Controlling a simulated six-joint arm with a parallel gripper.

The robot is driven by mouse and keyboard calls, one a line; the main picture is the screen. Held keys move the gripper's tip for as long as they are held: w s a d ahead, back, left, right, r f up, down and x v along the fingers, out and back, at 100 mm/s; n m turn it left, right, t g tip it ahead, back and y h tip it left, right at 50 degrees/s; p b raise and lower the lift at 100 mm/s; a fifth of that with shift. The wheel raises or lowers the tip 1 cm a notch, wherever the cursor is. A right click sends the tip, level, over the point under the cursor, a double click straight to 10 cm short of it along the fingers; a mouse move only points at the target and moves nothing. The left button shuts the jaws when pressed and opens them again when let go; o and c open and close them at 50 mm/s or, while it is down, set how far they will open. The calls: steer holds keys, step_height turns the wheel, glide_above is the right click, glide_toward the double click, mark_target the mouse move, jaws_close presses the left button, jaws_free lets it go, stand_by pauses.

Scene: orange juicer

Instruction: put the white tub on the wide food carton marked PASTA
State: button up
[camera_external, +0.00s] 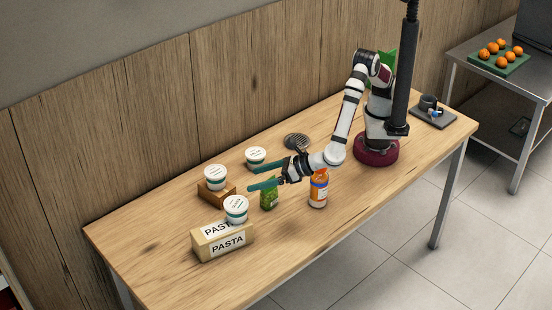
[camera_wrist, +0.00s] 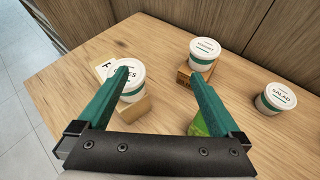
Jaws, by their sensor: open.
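The wide food carton marked PASTA (camera_external: 221,243) lies near the table's front left. A second white tub (camera_external: 215,175) stands on a small brown block (camera_external: 215,194). A third (camera_external: 256,156) stands on the table and reads SALAD in the wrist view (camera_wrist: 274,98). My gripper (camera_external: 250,179) is open and empty, its fingers spread. In the wrist view the left fingertip overlaps the tub on the carton.
A green package (camera_external: 268,194) stands just below my gripper. An orange bottle with a white label (camera_external: 318,190) stands to its right. A dark round item (camera_external: 296,141) lies behind my wrist. The table's left end (camera_external: 135,245) is clear.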

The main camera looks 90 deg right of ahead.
steer(key=d+r+m+g+h, duration=0.3)
steer(key=d+m, duration=0.4)
steer(key=d, duration=0.4)
steer(key=d+r+m+g+h, duration=0.25)
steer(key=d+m, duration=0.35)
steer(key=d, duration=0.6)
steer(key=s+d+r+m+g, duration=0.2)
steer(key=s+d+m+g, duration=0.2)
steer(key=s+d+m, duration=0.5)
steer(key=s+d+m+g+y, duration=0.2)
steer(key=s+d+m+g, duration=0.1)
steer(key=s+d+m, duration=0.35)
steer(key=s+a+m+y, duration=0.2)
steer(key=s+m+y, duration=0.1)
steer(key=s+m, duration=0.2)
steer(key=s+a+f+m+y, duration=0.1)
steer(key=s+a+m+y, duration=0.1)
steer(key=s+m, duration=0.4)
steer(key=shift+a+f+g+y, duration=0.15)
steer(key=shift+a+g+y, duration=0.15)
steer(key=shift+y, duration=0.35)
